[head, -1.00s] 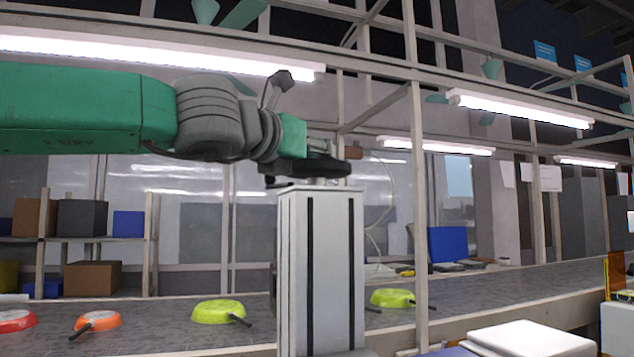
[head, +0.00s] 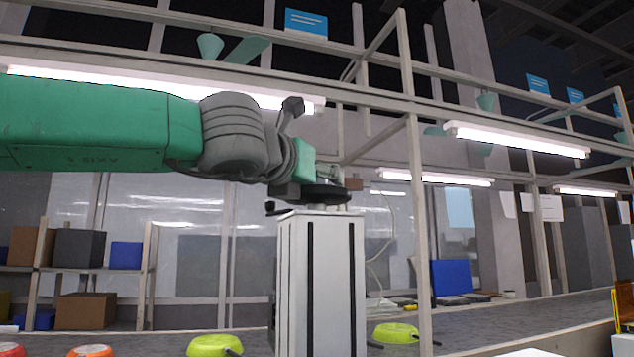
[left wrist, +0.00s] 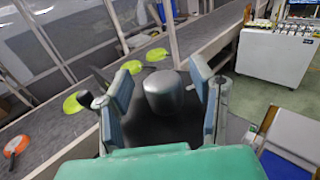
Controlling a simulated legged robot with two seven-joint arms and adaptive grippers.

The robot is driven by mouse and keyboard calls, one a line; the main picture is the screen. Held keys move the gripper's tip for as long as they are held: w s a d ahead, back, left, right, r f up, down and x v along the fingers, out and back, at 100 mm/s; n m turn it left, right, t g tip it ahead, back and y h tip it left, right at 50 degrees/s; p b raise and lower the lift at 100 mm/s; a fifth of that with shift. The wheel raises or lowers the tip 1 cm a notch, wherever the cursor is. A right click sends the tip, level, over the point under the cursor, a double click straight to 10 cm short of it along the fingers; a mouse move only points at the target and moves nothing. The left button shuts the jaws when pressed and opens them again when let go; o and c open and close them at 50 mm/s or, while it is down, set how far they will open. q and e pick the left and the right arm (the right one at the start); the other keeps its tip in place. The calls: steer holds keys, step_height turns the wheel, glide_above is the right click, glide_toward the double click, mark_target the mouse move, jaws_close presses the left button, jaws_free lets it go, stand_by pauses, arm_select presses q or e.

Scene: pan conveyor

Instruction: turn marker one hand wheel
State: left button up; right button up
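A dark hand wheel (head: 322,196) sits flat on top of a pale upright column (head: 343,285) in the middle of the head view. A small dark knob (head: 276,208) shows at the column's left top edge. My left gripper (head: 322,177) reaches in from the left, right at the wheel. In the left wrist view my left gripper (left wrist: 162,84) is open, its two pads apart on either side of a dark grey rounded cylinder (left wrist: 164,94). A dark round surface (left wrist: 165,128) lies beneath the cylinder. I cannot tell whether either pad touches it. My right gripper is not in view.
A conveyor (head: 466,326) runs behind the column with green pans (head: 396,333) and orange-red ones (head: 90,351). A metal frame post (head: 417,230) stands just right of the column. Shelves with boxes (head: 86,310) are at the left.

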arm_select(q)
steer(key=shift+s, duration=0.1)
steer(key=v, duration=1.1)
steer(key=shift+s+a, duration=0.25)
steer(key=shift+s, duration=0.05)
steer(key=shift+d+f, duration=0.1)
steer(key=shift+f, duration=0.05)
